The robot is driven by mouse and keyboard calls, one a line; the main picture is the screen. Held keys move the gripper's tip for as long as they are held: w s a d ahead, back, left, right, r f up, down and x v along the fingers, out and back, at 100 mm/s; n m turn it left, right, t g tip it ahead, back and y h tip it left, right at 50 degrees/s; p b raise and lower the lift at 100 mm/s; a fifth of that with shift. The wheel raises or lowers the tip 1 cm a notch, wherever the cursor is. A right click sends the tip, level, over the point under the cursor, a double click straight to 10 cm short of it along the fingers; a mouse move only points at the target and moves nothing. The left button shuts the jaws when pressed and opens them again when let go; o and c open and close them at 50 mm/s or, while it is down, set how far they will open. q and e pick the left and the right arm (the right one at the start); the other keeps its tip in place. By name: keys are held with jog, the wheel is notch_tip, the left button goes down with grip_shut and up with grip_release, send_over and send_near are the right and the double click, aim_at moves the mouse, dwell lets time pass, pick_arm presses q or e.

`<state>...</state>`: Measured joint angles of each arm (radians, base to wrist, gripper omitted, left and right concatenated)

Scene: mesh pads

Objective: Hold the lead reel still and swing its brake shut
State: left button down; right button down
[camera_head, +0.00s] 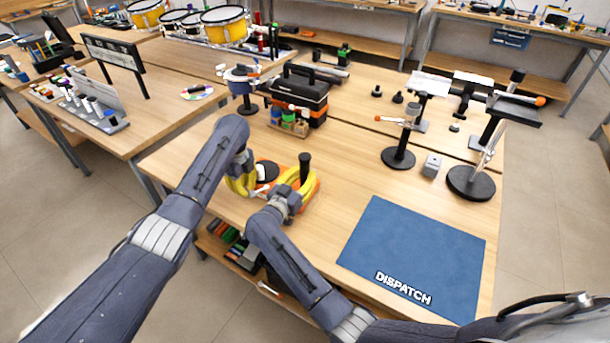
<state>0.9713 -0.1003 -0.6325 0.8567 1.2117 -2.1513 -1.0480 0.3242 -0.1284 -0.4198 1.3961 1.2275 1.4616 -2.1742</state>
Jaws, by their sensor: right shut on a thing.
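The lead reel stands on the wooden bench left of its middle, showing orange and yellow parts (311,188), a dark round disc (267,171) and an upright black post (305,163). My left gripper (248,181) is down at its left side, beside a yellow curved part. Whether its fingers are open is hidden. My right gripper (276,192) is at the near side of the reel, shut on part of it. The arms cover much of the reel. I cannot tell which part is the brake, nor its position.
A blue DISPATCH mat (400,250) lies to the right. A black toolbox (300,92) and a small caddy of bottles (290,122) stand behind the reel. Round-based stands (398,157) are at the back right. The bench between reel and mat is clear.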

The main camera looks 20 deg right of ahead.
aim_at(252, 192)
pick_arm(q)
jog(key=shift+s+d, duration=0.2)
jog(key=shift+s, duration=0.05)
pick_arm(e)
jog(key=shift+s+f, duration=0.15)
jog(key=shift+f, duration=0.3)
pick_arm(q)
jog(key=c, duration=2.1)
grip_release()
jog(key=shift+s+d, duration=0.5)
jog(key=shift+s, duration=0.25)
jog(key=shift+c, duration=0.2)
jog(key=shift+s+d, duration=0.65)
jog(key=shift+d, duration=0.15)
grip_shut()
jog(key=shift+d, duration=0.15)
pick_arm(e)
jog(key=shift+r, duration=0.1)
pick_arm(q)
jog(key=shift+w, duration=0.1)
pick_arm(e)
jog(key=shift+a, duration=0.1)
pick_arm(q)
jog(key=shift+w+a, duration=0.35)
jog(key=shift+a, duration=0.15)
